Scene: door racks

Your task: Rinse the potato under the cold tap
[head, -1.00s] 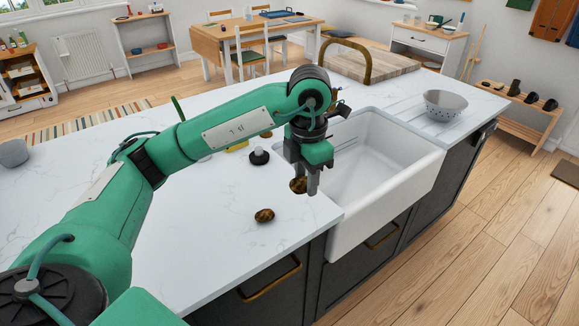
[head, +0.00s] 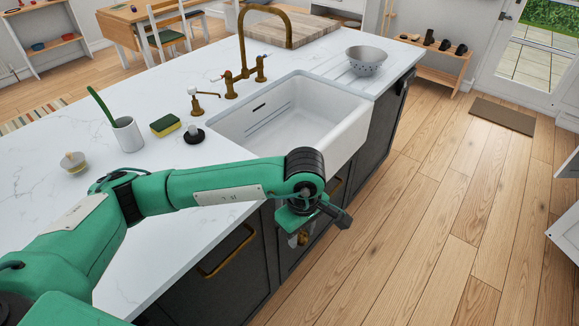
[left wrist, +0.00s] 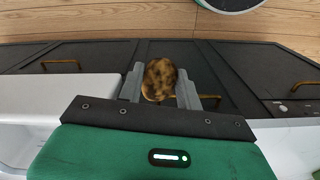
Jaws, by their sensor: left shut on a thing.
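My left gripper (head: 298,238) hangs in front of the dark cabinet, outside the counter edge and below the sink rim. It is shut on a brown mottled potato (left wrist: 158,80), which shows between the two fingers in the left wrist view. The white sink (head: 290,118) is behind and above the gripper; its basin looks empty. A brass tap (head: 243,50) arches at the sink's back left. Its near handle (head: 224,76) has a red mark, its far handle (head: 264,58) a blue one. No water shows. My right gripper is out of view.
A soap dispenser (head: 197,100), a black stopper (head: 194,135), a sponge (head: 165,125) and a white cup with a green brush (head: 127,134) stand left of the sink. A colander (head: 366,60) stands on the drainer to the right.

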